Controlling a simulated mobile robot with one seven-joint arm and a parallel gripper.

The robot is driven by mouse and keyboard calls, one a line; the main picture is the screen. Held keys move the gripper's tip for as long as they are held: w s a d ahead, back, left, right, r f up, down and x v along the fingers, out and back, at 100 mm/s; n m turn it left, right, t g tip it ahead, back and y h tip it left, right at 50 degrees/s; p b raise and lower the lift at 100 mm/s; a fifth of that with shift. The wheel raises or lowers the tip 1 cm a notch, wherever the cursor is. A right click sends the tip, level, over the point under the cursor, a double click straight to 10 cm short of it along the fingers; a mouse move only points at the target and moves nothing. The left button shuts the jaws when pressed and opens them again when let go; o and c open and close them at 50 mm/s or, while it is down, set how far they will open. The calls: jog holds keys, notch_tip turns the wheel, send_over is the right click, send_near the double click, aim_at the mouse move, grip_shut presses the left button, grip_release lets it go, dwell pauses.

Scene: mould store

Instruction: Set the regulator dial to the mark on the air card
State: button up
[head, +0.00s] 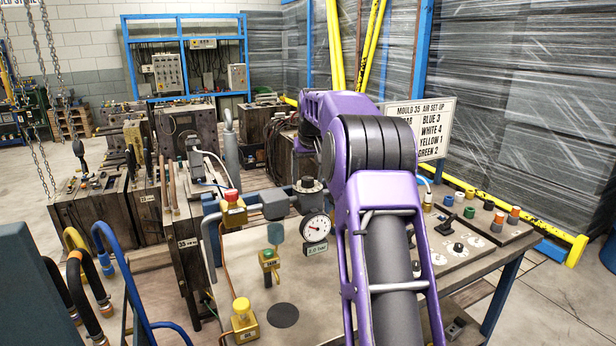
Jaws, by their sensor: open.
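The air card (420,128) stands upright behind the bench, headed "MOULD 35 AIR SET UP". It reads BLUE 3, WHITE 4, YELLOW 1, GREEN 2; its left edge is partly hidden by my arm. The regulator (308,199) sits on the pipework left of my arm, with a dark knob (307,183) on top. Below it is a round white gauge (315,228) with a small plate that seems to read 2.0 bar. I cannot read the needle exactly. My purple arm rises through the middle; my gripper does not show.
Yellow valve blocks (243,320) and a green-topped fitting (268,262) stand on the bench (360,335). Coloured knobs and a control panel (462,250) are at right. Mould blocks (187,240), one marked 35, and looped hoses (110,262) crowd the left. Chains hang at far left.

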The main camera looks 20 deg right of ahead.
jog(key=shift+c, duration=0.2)
grip_shut()
jog(key=shift+m, duration=0.4)
jog(key=shift+w+a+m+h+p, duration=0.15)
jog(key=shift+m+h+p, duration=0.3)
jog(key=shift+m, duration=0.55)
jog(key=m+g+h, duration=0.1)
jog(key=m, duration=0.2)
jog(key=shift+m, duration=0.3)
jog(key=m+g, duration=0.1)
jog(key=m, duration=0.1)
jog(key=m+h, duration=0.1)
jog(key=m, duration=0.2)
jog(key=shift+w+g+h, duration=0.1)
jog(key=shift+g+h, duration=0.15)
jog(key=shift+g, duration=0.15)
jog(key=shift+m, duration=0.3)
